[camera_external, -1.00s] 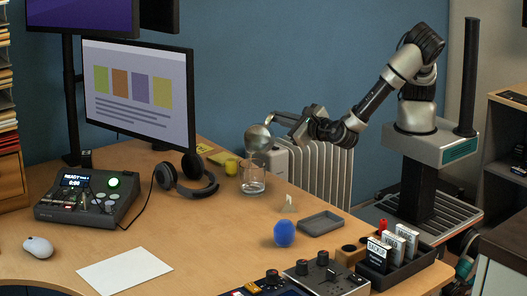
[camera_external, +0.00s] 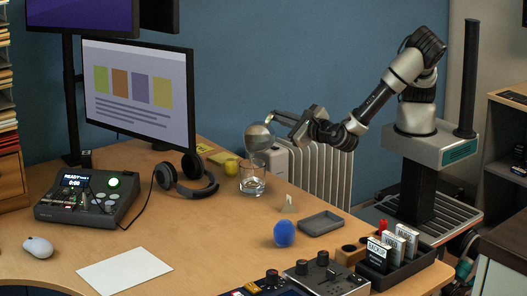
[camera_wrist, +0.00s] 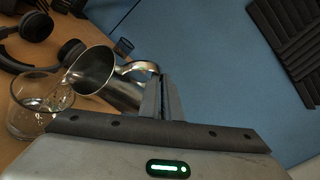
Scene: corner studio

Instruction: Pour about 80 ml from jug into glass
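The jug (camera_external: 258,138) is a shiny metal pitcher, tilted with its mouth toward the glass. My gripper (camera_external: 275,117) is shut on the jug's handle and holds it in the air above the table. In the wrist view the jug (camera_wrist: 122,90) tilts left, its lip over the glass, and my fingers (camera_wrist: 160,90) are at its handle. The clear glass (camera_external: 252,183) stands upright on the desk below the jug; it also shows in the wrist view (camera_wrist: 28,112). A clear stream seems to run from the lip into the glass, which holds some clear liquid; the amount cannot be read.
A blue ball (camera_external: 284,233) and a grey tray (camera_external: 321,224) are nearer the front right. A monitor (camera_external: 140,88) stands at the back left.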

